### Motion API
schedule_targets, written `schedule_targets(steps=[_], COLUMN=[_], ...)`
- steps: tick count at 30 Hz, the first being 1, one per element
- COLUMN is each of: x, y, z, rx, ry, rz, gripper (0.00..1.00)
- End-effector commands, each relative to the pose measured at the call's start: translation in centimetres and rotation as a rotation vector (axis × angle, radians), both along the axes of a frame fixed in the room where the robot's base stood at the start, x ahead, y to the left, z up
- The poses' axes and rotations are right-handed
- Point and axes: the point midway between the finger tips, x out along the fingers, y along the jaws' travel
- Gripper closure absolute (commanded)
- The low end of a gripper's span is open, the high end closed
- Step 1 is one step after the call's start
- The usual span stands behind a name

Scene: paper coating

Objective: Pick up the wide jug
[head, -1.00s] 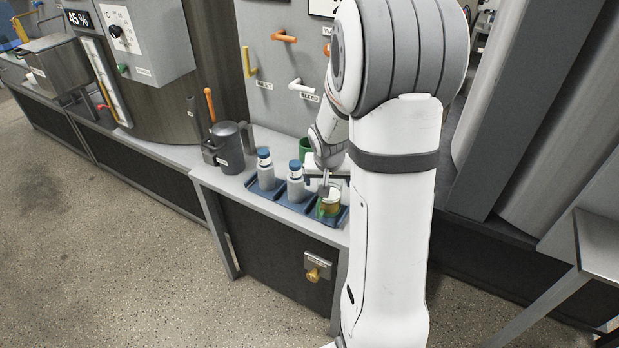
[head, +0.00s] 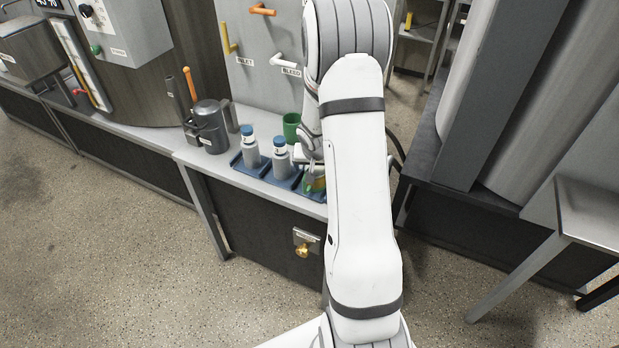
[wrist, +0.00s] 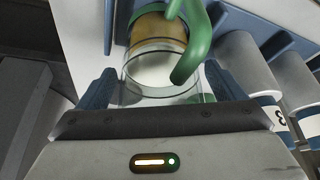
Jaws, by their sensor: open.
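A clear glass jug (wrist: 165,62) with a thick green handle (wrist: 192,50) and an amber-brown band shows in the wrist view. I take it to be the wide jug. My gripper (wrist: 160,88) is open, with one finger on each side of the glass; I cannot tell whether either finger touches it. In the head view the jug (head: 315,187) is mostly hidden behind my arm, at the right end of the blue tray (head: 262,170). My gripper is also mostly hidden there.
Two grey bottles with blue caps (head: 250,152) (head: 281,158) stand in the tray beside the jug. A green cup (head: 291,127) stands behind them. A dark grey jug (head: 209,130) stands left of the tray. A panel with levers (head: 262,60) rises behind the bench.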

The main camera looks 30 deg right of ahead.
Motion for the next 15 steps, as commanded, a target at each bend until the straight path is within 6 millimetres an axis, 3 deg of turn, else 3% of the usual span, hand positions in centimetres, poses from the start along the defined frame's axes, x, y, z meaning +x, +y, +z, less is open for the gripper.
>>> schedule_targets(steps=[5,15], x=[-0.01,-0.03], y=[-0.03,-0.06], z=[0.07,0.08], rx=[0.0,-0.001], ry=[0.0,0.0], rz=[0.0,0.0], gripper=[0.12,0.4])
